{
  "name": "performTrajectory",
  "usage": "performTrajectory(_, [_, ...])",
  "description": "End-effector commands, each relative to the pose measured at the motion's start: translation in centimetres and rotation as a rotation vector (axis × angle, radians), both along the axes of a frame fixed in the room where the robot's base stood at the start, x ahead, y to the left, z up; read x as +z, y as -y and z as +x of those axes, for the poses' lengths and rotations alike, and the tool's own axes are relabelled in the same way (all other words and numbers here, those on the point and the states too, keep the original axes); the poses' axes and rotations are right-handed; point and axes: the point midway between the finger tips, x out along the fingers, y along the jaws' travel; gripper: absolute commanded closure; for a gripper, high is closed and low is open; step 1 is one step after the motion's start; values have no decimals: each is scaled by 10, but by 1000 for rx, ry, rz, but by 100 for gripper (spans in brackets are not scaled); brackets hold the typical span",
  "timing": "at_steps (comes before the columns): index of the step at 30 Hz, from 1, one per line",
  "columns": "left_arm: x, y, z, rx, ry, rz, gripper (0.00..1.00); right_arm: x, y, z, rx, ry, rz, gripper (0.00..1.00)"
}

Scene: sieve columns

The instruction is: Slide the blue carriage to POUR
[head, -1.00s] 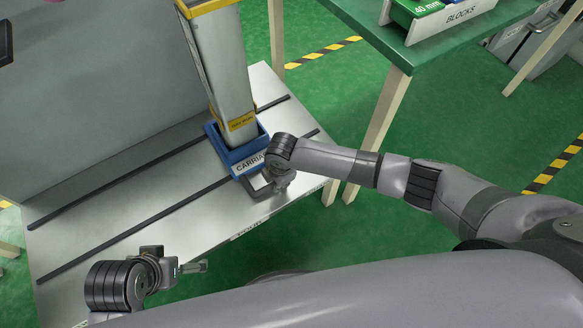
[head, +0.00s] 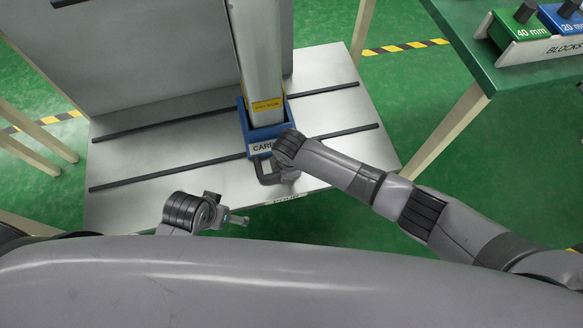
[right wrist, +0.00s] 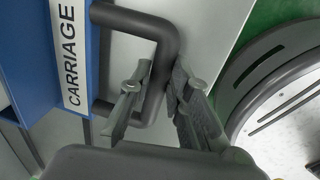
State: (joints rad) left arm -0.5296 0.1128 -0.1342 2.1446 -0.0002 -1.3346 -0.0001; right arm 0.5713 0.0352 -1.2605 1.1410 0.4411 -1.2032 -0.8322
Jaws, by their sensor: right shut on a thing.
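The blue carriage (head: 262,136) sits across the dark rails, right of the bench's middle in the head view, with a tall metal column (head: 259,70) standing in it. Its white CARRIAGE label shows in the right wrist view (right wrist: 67,55). A dark handle (right wrist: 162,45) sticks out from its front. My right gripper (right wrist: 160,90) is shut on the handle, one finger on each side of the bar. In the head view my right wrist hides part of the label and the handle. My left gripper (head: 240,220) is empty near the bench's front edge; its fingers are too small to judge.
The metal bench (head: 120,205) has two dark rails (head: 200,173), clear on both sides of the carriage. A grey upright panel (head: 150,60) stands behind. A green table (head: 480,50) at the right carries a rack of blocks (head: 540,50).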

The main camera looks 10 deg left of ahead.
Motion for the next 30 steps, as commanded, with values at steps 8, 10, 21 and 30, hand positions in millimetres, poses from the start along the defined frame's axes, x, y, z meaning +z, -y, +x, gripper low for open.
performTrajectory(8, [0, 0, 0, 0, 0, -1, 0, 0, 0, -1, 0, -1, -1, 100])
performTrajectory(10, [0, 0, 0, 0, 0, -1, 0, 0, 0, 0, 0, -1, -1, 81])
performTrajectory(21, [0, 0, 0, 1, 0, -1, 0, 0, 0, 0, 0, 0, -1, 62])
performTrajectory(30, [1, 0, 0, -1, 0, 0, 0, 4, 0, 0, 0, 2, 2, 62])
